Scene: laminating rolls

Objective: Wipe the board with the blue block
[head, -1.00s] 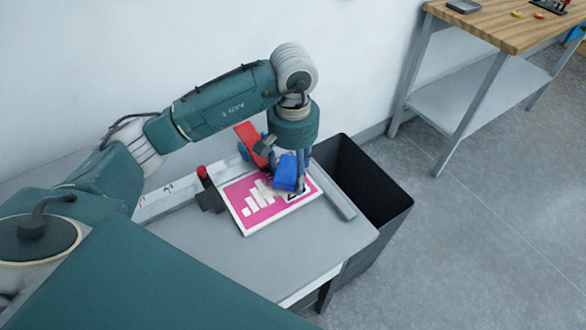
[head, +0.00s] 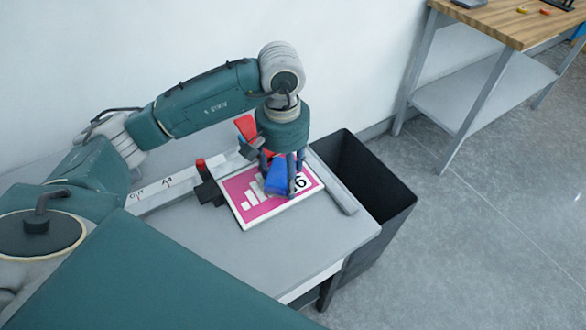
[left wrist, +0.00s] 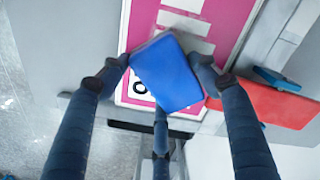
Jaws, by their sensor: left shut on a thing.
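The board (head: 262,209) is a pink and white panel with white bars and a black number, lying flat on the grey table. My left gripper (head: 282,178) points down over it, shut on the blue block (head: 276,180). In the left wrist view the blue block (left wrist: 168,74) sits between the fingers of my left gripper (left wrist: 160,80) and hides part of the board (left wrist: 138,30). I cannot tell whether the block touches the board. My right gripper is not in view.
A red tool (head: 246,127) is behind the board and also shows in the left wrist view (left wrist: 275,102). A red-topped black clamp (head: 206,185) stands left of the board. A black bin (head: 372,190) stands at the table's right end. A wooden workbench (head: 500,20) is far right.

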